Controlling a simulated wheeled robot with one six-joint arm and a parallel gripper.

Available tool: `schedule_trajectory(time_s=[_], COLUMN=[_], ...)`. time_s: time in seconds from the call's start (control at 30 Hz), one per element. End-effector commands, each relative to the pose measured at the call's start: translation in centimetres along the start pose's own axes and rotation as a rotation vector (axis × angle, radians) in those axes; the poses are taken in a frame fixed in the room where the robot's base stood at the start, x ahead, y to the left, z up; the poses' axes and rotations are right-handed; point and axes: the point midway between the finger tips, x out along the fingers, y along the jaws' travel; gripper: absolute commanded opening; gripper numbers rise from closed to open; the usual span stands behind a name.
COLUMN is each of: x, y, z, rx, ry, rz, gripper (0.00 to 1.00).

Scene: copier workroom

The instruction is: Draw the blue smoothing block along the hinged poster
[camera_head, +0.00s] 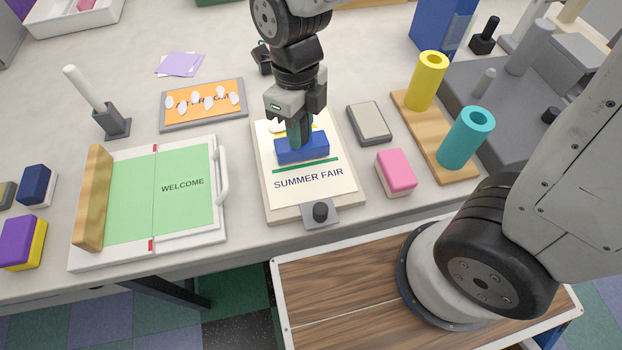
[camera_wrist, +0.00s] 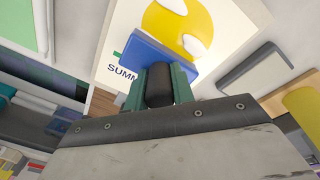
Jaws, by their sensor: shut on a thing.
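The blue smoothing block (camera_head: 302,149) is on the hinged poster (camera_head: 304,187), across its middle, just above the green line and the words "SUMMER FAIR". My gripper (camera_head: 299,134) is shut on the block from above. In the wrist view the block (camera_wrist: 152,60) shows in front of my gripper fingers (camera_wrist: 160,88). The yellow picture on the poster (camera_wrist: 225,30) lies beyond the block there. The poster lies on a pale board with a grey clamp (camera_head: 320,212) and dark knob at its near edge. My gripper hides part of the poster's upper half. I cannot tell whether the block presses on the sheet.
A board with a green "WELCOME" sheet (camera_head: 182,183) stands left. A grey block (camera_head: 369,123) and a pink block (camera_head: 396,172) lie close on the right. Yellow (camera_head: 427,80) and teal (camera_head: 465,137) rolls stand on a wooden base. An orange board (camera_head: 204,103) lies behind left.

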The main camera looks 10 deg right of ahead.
Motion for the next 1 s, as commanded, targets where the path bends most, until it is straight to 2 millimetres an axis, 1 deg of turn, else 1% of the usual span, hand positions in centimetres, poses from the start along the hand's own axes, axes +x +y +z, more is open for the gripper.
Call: schedule_trajectory(time_s=[0.27,0.63,1.0], x=[0.0,-0.4,-0.4], y=[-0.3,-2.5,-2.7], z=[0.2,2.5,2.7], rx=[0.001,0.001,0.000], ry=[0.000,0.000,0.000], rz=[0.000,0.000,0.000], gripper=[0.00,0.00,0.00])
